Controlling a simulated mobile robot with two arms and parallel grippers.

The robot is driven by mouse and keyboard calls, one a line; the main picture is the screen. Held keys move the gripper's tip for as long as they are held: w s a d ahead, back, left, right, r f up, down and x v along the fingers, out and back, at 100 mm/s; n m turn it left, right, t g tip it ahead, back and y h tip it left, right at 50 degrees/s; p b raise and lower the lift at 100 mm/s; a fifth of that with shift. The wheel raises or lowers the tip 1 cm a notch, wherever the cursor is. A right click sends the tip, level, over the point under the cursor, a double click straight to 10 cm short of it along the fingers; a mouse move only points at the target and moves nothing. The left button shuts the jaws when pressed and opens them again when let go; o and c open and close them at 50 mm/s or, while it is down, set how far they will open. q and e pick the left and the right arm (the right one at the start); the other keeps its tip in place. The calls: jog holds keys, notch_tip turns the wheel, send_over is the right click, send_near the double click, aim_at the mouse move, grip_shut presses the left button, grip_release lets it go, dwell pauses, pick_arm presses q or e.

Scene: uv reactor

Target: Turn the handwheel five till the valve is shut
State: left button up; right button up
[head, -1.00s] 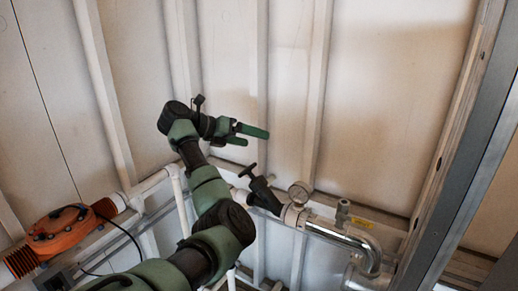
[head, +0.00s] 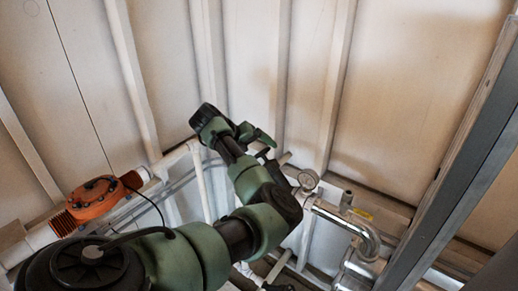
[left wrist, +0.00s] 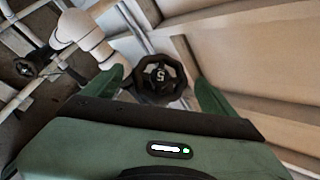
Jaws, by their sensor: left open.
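Handwheel five is a black spoked wheel (left wrist: 160,74) marked 5, seen nearly face-on in the left wrist view. In the head view only a small dark part of it (head: 264,153) shows, mostly hidden behind my left arm. My left gripper (head: 258,136) is open, and its green fingers (left wrist: 157,82) lie to the left and right of the wheel in the left wrist view. The wheel shows between the fingers with a gap on each side. I cannot tell how far ahead of the fingertips it is. My right gripper is not in view.
An orange unit (head: 98,197) sits on a pipe at the left. Ribbed wall panels rise behind. Another dark round fitting (left wrist: 25,68) shows at left in the wrist view.

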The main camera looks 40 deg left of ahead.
pick_arm(q)
jog(key=shift+w+f, duration=0.2)
jog(key=shift+f, duration=0.05)
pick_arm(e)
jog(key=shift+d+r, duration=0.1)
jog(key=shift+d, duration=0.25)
pick_arm(q)
jog(key=c, duration=1.3)
